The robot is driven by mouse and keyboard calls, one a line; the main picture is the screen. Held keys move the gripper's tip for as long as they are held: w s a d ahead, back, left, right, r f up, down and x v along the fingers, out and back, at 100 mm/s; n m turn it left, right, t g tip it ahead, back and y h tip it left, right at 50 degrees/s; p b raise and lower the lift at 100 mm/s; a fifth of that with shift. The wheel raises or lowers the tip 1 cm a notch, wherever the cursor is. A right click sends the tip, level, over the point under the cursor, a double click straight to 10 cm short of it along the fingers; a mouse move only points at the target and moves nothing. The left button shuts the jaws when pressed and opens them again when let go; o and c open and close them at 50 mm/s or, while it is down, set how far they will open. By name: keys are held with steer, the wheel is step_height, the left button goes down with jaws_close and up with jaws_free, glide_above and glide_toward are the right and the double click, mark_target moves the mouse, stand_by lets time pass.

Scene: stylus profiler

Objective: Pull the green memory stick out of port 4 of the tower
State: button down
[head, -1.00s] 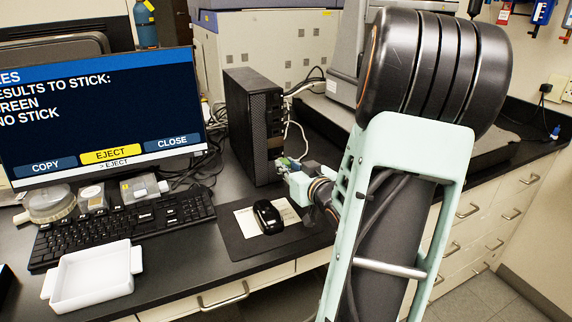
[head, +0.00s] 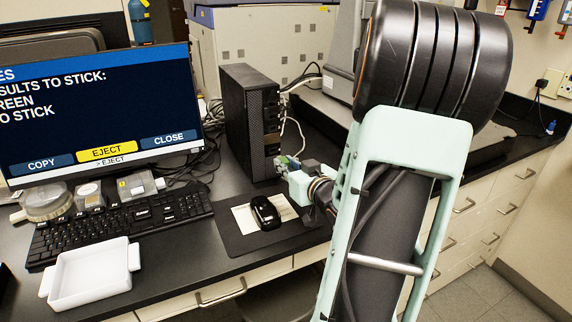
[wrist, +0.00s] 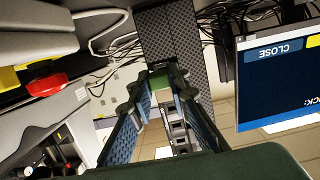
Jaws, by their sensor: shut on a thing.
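The black tower (head: 249,118) stands upright right of the monitor, its narrow front with the ports facing me. It also shows in the wrist view as a dark mesh panel (wrist: 174,45). My gripper (head: 284,162) is low at the tower's front and shut on the green memory stick. The green stick (wrist: 166,76) shows between the fingertips in the wrist view (wrist: 168,82). My fingers hide much of the stick and port 4, so I cannot tell whether the stick is still seated. The monitor (head: 98,110) shows EJECT highlighted in yellow and "> EJECT" below.
A black mouse (head: 265,212) lies on a dark mat (head: 240,240) in front of the tower. A keyboard (head: 120,225), a white tray (head: 93,275) and small containers (head: 135,186) are at the left. Loose cables (head: 298,125) run behind the tower.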

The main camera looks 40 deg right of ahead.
steer(key=shift+s+a+r+p, duration=0.2)
steer(key=shift+s+r+p, duration=0.35)
steer(key=shift+s, duration=0.25)
steer(key=shift+s+a+r+p, duration=0.2)
steer(key=shift+s+r+p, duration=0.35)
steer(key=shift+s, duration=0.3)
steer(key=shift+s+a+r+p, duration=0.2)
steer(key=shift+s+r+p, duration=0.25)
steer(key=shift+s+p, duration=0.3)
